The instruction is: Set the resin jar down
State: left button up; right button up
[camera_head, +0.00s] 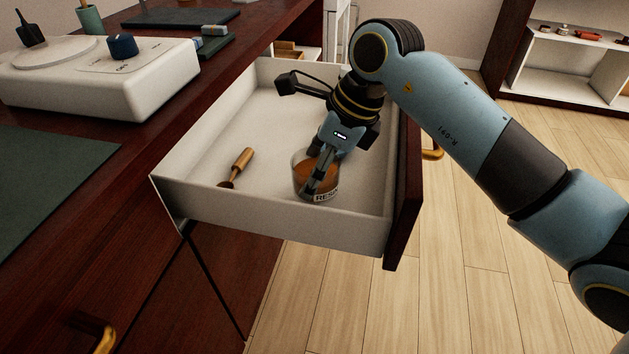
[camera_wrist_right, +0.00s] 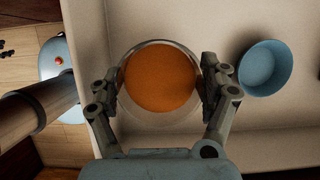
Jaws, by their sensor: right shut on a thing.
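The resin jar (camera_head: 301,183) is a clear round jar with orange-brown contents and a pale label reading "RES…". It is inside the open white drawer (camera_head: 225,213), near the drawer's near wall, and looks upright. My right gripper (camera_head: 320,180) reaches down into the drawer and is shut on the jar. In the right wrist view, the jar (camera_wrist_right: 160,80) sits between the two fingers of my right gripper (camera_wrist_right: 161,86), one on each side. I cannot tell whether the jar's base touches the drawer floor. My left gripper is not in view.
A wooden-handled tool (camera_head: 241,164) lies in the drawer left of the jar. A blue bowl (camera_wrist_right: 266,67) stands in the drawer in the right wrist view. The drawer's dark front (camera_head: 405,195) is on the right. A white device (camera_head: 110,85) stands on the dark counter.

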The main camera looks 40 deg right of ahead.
notch_tip(320, 180, down, 4)
jog(key=shift+r, duration=0.25)
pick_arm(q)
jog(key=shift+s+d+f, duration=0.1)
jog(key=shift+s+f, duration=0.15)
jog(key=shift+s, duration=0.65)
pick_arm(e)
jog(key=shift+f+b, duration=0.15)
jog(key=shift+b, duration=0.2)
jog(key=o, duration=1.3)
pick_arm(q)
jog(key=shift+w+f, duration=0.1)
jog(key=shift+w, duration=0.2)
pick_arm(e)
jog(key=shift+o, duration=0.2)
